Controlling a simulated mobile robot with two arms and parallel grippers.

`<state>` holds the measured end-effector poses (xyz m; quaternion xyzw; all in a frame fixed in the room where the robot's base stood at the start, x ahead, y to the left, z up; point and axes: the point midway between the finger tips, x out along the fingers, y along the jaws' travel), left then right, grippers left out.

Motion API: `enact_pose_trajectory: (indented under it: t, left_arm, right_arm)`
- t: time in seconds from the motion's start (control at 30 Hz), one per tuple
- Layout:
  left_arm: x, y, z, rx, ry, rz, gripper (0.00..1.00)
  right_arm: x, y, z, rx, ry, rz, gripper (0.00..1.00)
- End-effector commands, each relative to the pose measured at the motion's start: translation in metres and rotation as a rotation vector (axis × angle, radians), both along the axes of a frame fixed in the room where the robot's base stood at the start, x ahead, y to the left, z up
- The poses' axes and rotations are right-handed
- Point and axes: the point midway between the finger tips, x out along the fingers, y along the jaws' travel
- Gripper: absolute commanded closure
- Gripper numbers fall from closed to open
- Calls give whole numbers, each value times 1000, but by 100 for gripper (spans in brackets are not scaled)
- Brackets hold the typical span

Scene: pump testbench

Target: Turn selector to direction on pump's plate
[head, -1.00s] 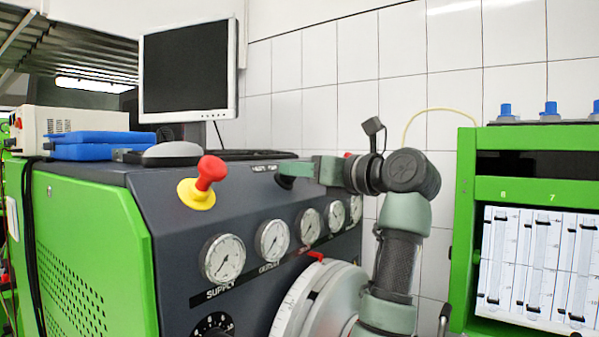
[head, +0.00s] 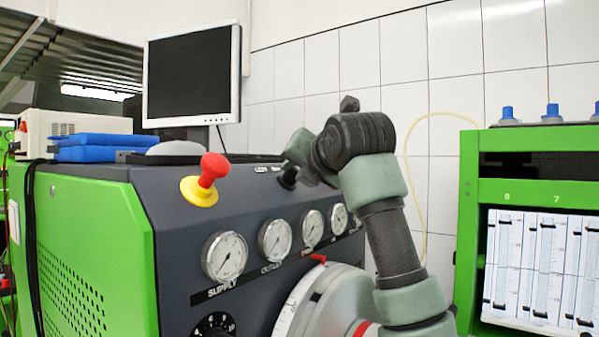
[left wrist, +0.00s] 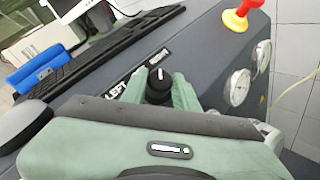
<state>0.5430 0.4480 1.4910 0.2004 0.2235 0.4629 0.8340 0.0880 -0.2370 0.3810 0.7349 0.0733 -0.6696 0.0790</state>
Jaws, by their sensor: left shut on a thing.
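The selector is a small black knob with a white mark (left wrist: 158,84) on the dark sloping panel. It also shows in the head view (head: 288,180), partly covered by my gripper. My left gripper (left wrist: 159,93) is shut on the knob, with one green finger on each side. In the head view my left gripper (head: 291,172) is tilted over it. In the left wrist view the white mark points up in the picture, towards the right-hand label (left wrist: 159,57). The other label (left wrist: 117,91) reads LEFT. I cannot make out a pump's plate. My right gripper is not in view.
A monitor (head: 192,75) and a keyboard (left wrist: 112,48) are behind. A green stand (head: 470,220) is right.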

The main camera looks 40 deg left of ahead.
Motion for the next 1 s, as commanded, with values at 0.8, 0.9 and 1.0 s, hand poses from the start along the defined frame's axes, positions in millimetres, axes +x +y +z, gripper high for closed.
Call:
enact_pose_trajectory:
  t: [0.8,0.9,1.0]
  left_arm:
    - [0,0,0,-5,44,-45,49]
    - [0,0,0,-5,45,-43,49]
    - [0,0,0,-5,45,-43,49]
  right_arm:
    - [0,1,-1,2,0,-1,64]
    - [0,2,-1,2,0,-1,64]
    - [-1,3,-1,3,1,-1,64]
